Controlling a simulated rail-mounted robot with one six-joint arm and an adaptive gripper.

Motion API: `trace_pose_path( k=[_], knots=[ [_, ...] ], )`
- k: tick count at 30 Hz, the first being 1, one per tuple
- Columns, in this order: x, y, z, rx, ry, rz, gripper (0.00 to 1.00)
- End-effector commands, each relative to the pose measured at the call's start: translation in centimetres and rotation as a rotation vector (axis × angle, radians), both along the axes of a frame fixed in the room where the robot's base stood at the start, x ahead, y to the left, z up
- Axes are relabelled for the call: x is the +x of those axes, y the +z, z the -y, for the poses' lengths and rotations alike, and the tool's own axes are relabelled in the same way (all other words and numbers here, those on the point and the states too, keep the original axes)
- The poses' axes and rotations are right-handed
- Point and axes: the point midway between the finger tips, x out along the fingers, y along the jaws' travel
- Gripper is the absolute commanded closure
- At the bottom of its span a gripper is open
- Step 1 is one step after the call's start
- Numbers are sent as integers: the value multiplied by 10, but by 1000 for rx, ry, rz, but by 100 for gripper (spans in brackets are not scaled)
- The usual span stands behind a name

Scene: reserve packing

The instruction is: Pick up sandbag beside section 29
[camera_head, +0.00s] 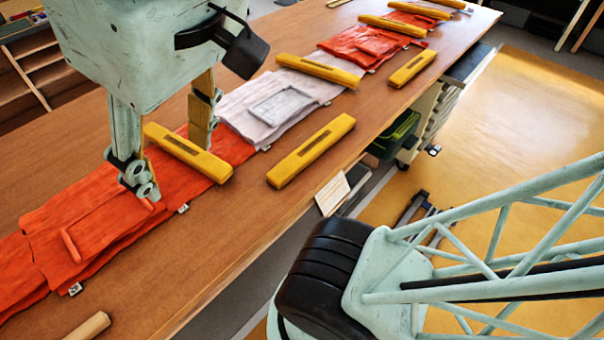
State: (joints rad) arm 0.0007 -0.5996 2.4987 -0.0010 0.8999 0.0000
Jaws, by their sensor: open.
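Several yellow bars with dark slots, which look like the sandbags, lie on the wooden table. One yellow bar (188,153) lies across the near red cloth section (95,225). My gripper (174,165) is open above that bar, one finger on either side of it in the picture. I cannot tell whether a finger touches it. Another yellow bar (311,151) lies on bare wood at the table's right edge, beside the pale section (262,108). A further one (318,70) lies across the pale section's far end. The small section tags are too small to read, so section 29 is not identifiable.
More yellow bars, one (412,68) by the right edge, and a far red section (372,45) lie further back. A wooden rod end (90,327) lies at the near edge. Bare tabletop (215,240) is free right of the near section. A cart (435,115) stands beside the table.

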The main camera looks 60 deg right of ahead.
Motion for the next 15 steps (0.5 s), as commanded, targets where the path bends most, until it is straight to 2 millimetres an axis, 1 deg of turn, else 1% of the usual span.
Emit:
trace_pose_path(
  k=[1,6,12,15],
  knots=[
    [-2,-14,0,-1,0,-2,51],
    [-2,-36,0,-1,0,-2,51],
    [-2,-56,0,-1,0,-1,51],
    [-2,-62,0,-1,0,-1,51]
  ],
)
